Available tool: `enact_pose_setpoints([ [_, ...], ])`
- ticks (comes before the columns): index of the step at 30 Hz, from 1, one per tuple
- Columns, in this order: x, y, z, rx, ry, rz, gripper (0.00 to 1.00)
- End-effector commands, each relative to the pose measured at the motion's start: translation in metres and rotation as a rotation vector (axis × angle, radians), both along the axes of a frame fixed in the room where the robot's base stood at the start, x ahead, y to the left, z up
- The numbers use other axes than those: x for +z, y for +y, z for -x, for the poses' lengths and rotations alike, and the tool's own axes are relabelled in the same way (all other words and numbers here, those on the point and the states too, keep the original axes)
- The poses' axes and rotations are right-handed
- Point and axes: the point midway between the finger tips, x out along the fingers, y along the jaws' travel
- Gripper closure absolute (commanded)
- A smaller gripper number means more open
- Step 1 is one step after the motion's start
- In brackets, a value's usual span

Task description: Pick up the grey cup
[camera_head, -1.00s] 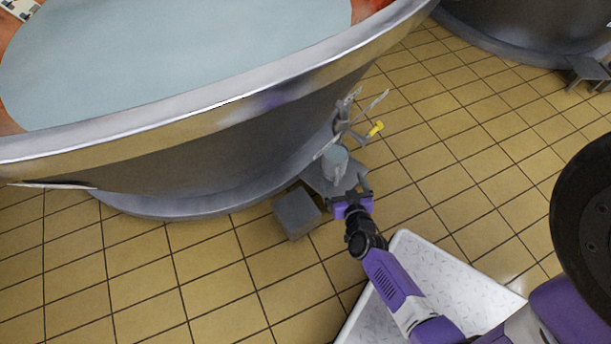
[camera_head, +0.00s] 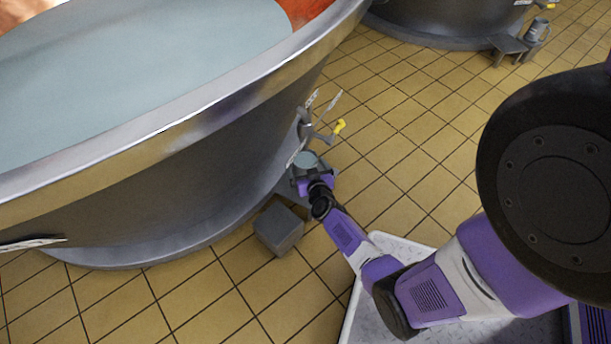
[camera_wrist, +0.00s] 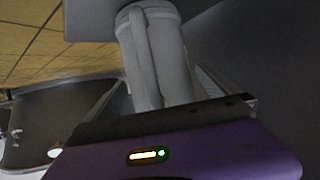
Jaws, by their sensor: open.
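My gripper (camera_wrist: 170,95) is open, with one finger to each side of the cup's lower part in that view. In the head view my gripper (camera_head: 305,180) is right at the cup and hides its lower part. I cannot tell whether the fingers touch the cup.
The vat (camera_head: 180,160) fills the left. A tap with a yellow handle (camera_head: 339,126) juts out just above the cup. A grey block (camera_head: 279,228) stands on the tiles near my gripper. Another vat (camera_head: 440,22) stands at the back.

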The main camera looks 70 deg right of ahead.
Motion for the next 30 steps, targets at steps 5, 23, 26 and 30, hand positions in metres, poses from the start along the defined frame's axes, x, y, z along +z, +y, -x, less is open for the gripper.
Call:
enact_pose_setpoints([
  [5, -0.0025, -0.0043, -0.0035, 0.001, 0.001, -0.001, 0.0],
  [23, -0.0018, -0.0041, -0.0032, 0.0, 0.001, 0.001, 0.9],
  [26, 0.0003, -0.0055, -0.0039, -0.001, -0.001, 0.004, 0.97],
  [30, 0.0006, -0.0055, -0.0039, -0.001, -0.001, 0.004, 0.97],
])
